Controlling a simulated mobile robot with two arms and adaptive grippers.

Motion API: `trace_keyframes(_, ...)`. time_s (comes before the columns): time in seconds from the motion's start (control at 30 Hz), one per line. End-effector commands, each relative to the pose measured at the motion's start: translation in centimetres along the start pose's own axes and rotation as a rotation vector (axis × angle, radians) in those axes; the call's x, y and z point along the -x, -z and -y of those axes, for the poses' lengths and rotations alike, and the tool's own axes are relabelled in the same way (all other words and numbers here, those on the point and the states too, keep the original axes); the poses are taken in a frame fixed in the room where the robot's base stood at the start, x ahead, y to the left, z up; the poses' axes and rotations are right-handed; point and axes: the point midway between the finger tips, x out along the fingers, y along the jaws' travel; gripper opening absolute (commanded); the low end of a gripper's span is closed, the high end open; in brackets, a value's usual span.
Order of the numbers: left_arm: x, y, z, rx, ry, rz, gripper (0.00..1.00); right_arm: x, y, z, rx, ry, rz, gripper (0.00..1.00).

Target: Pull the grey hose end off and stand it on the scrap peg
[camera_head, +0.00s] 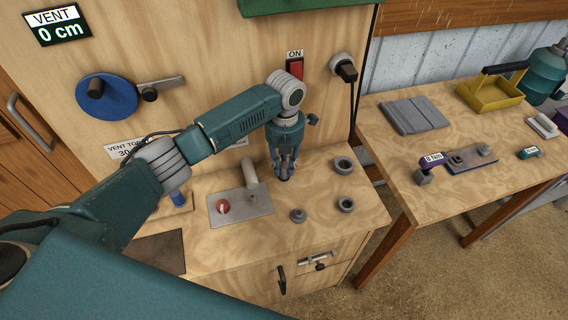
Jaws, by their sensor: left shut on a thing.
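My left gripper (285,172) points down over the wooden bench top, to the right of a grey plate. It is shut on a small dark grey piece, mostly hidden between its fingers. I cannot tell for sure if this is the grey hose end, or whether it touches the bench. The grey plate (226,214) carries a red round part (223,206), a short thin upright peg (253,198) and a taller pale grey cylinder (250,173). I cannot tell which part is the scrap peg. My right gripper is not in view.
Grey ring-shaped parts (343,165) (345,204) and a stepped round part (298,215) stand on the bench to the right. The wooden panel behind bears a red switch (296,68) and a blue disc (106,96). A side table (400,165) holds a yellow tray (492,97).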

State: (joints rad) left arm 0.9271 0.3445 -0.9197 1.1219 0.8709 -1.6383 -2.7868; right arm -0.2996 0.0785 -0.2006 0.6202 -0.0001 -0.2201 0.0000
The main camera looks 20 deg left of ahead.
Motion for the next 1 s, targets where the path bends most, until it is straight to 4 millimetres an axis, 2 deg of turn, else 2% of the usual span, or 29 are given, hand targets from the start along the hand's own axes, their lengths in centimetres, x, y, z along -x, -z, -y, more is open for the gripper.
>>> trace_keyframes(0.13, -0.6, 0.0, 0.0, 0.000, 0.000, 0.000, 0.00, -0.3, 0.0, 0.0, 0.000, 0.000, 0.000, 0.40)
trace_keyframes(0.17, -0.4, 0.0, 0.0, 0.000, 0.000, 0.000, 0.29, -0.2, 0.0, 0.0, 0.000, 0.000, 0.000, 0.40)
trace_keyframes(0.23, -0.4, 0.0, 0.0, 0.000, 0.000, 0.000, 0.43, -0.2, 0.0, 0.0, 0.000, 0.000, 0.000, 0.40)
trace_keyframes(0.27, -0.4, 0.0, 0.0, 0.000, 0.000, 0.000, 0.45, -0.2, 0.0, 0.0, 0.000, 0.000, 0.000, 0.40)
trace_keyframes(0.53, -0.3, 0.0, 0.0, 0.000, 0.000, 0.000, 0.45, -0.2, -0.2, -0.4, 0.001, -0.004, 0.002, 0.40)
trace_keyframes(0.67, 0.6, -0.1, 0.0, 0.000, 0.000, 0.003, 0.45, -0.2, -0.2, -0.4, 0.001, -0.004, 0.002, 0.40)
trace_keyframes(1.0, 7.4, -0.2, 0.0, -0.001, 0.000, 0.005, 0.45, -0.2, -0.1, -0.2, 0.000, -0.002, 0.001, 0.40)
